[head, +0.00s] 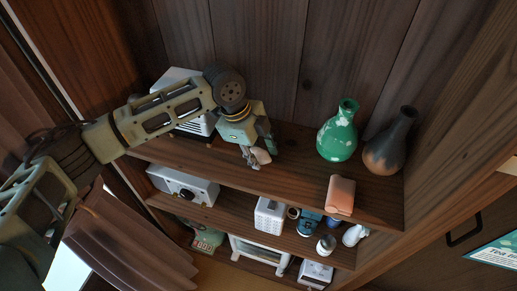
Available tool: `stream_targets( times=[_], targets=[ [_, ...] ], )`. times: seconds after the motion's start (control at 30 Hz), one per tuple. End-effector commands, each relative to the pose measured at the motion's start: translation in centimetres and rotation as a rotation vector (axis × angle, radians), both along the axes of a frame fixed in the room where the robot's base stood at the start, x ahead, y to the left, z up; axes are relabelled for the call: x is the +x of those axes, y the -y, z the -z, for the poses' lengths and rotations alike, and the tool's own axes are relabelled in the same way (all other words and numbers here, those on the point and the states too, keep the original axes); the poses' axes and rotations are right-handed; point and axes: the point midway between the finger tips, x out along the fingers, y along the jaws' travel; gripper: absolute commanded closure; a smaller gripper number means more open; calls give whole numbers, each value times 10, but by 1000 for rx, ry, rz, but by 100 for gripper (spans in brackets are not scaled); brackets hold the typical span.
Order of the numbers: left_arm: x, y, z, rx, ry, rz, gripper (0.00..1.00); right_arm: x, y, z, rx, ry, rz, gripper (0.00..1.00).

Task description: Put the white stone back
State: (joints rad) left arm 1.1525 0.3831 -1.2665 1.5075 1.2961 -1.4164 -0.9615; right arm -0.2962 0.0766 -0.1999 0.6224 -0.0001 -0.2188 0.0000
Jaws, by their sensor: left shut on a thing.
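My left arm reaches in from the left across the wooden shelf unit. My left gripper (254,157) points down near the front part of the upper shelf (290,178). It is shut on a small pale, slightly pinkish thing (262,156), which looks like the white stone. The fingers partly hide the stone. I cannot tell whether the stone touches the shelf board or hangs just above it. My right gripper is not in view.
A green vase (338,138) with pale spots and a dark vase (388,146) stand right on the upper shelf. An orange-pink block (341,195) sits at its front edge. A white box (177,80) is behind my arm. Lower shelves hold a white device (184,187) and several small items.

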Motion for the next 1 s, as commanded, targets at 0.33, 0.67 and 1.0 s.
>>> stream_targets(
  times=[0.33,0.67,1.0],
  targets=[
    [0,1,4,-1,1,1,100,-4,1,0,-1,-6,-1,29],
    [0,1,4,0,1,1,48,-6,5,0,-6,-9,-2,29],
    [1,-1,-5,-3,3,0,48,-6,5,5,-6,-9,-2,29]
  ],
)
